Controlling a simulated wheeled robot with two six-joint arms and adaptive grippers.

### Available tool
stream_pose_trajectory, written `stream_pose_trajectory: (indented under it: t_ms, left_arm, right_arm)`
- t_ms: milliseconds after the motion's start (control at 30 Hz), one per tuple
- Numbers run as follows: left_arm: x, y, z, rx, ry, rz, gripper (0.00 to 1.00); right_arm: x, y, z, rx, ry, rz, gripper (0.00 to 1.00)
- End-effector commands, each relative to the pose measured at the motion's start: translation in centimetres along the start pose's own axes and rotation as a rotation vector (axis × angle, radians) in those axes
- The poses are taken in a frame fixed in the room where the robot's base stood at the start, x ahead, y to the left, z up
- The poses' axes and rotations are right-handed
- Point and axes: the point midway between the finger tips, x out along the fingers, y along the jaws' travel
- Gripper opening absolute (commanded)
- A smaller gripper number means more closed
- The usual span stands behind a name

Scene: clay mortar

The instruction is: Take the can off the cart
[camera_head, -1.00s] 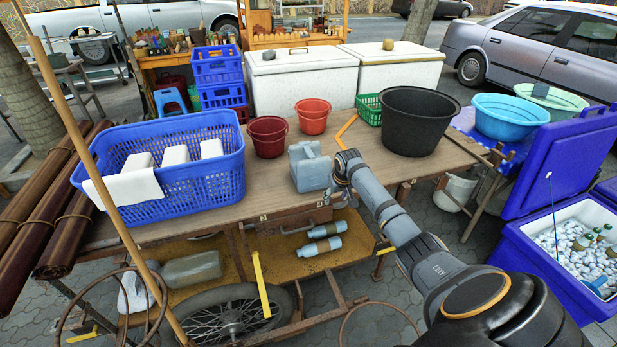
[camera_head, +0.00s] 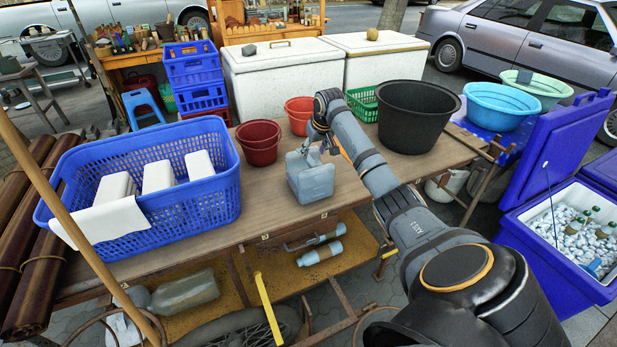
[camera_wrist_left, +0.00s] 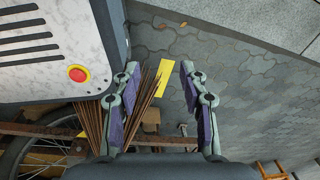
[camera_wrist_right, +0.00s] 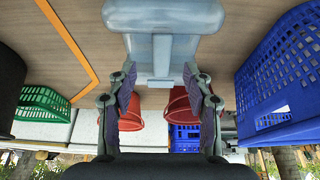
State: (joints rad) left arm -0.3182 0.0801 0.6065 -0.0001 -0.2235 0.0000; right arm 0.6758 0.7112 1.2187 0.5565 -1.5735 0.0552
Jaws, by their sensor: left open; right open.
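The can is a pale blue-grey plastic jerry can (camera_head: 311,178), standing upright on the wooden top of the cart (camera_head: 262,210), near its front edge. My right gripper (camera_head: 310,147) is over the top of the can, pointing down. In the right wrist view the can (camera_wrist_right: 165,16) is at the top middle, and its handle lies between the spread fingers of my right gripper (camera_wrist_right: 160,72). The fingers look open, and I cannot tell whether they touch the handle. My left gripper (camera_wrist_left: 160,67) is open and empty above the paving, seen only in the left wrist view.
Dark red (camera_head: 259,142) and orange-red (camera_head: 299,115) buckets stand behind the can. A blue basket (camera_head: 222,195) is to the left, and a big black tub (camera_head: 415,118) to the right. A blue cooler (camera_head: 540,265) stands at the right. Bottles (camera_head: 321,252) lie on the lower shelf.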

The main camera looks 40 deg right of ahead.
Motion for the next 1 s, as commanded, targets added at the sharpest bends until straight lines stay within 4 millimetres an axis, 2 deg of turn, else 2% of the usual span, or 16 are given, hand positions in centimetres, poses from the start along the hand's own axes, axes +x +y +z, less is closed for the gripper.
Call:
stream_pose_trajectory:
  t_ms: [133,300,400,600,867,1000]
  left_arm:
    - [-0.1,0.0,-0.1,0.0,0.002,0.0,0.43]
    - [-0.3,-0.1,-3.1,-0.002,0.046,-0.001,0.43]
    - [-0.7,-0.1,-4.0,-0.002,0.061,-0.001,0.43]
    - [-0.7,-0.1,-2.8,-0.002,0.043,-0.001,0.43]
    - [-0.6,-0.1,-2.2,-0.001,0.032,0.0,0.43]
    - [-0.6,-0.1,-2.2,-0.001,0.032,0.0,0.43]
  right_arm:
    - [1.6,0.0,0.0,0.001,0.0,0.0,0.51]
    - [2.1,-0.1,-0.1,0.0,0.0,-0.002,0.51]
    - [3.6,-0.2,-0.3,0.002,-0.002,-0.003,0.51]
    - [6.7,-0.3,-0.3,0.0,0.0,-0.002,0.51]
    - [7.0,-0.2,-0.3,-0.001,0.001,0.0,0.51]
    - [7.0,-0.2,-0.3,-0.001,0.001,0.0,0.32]
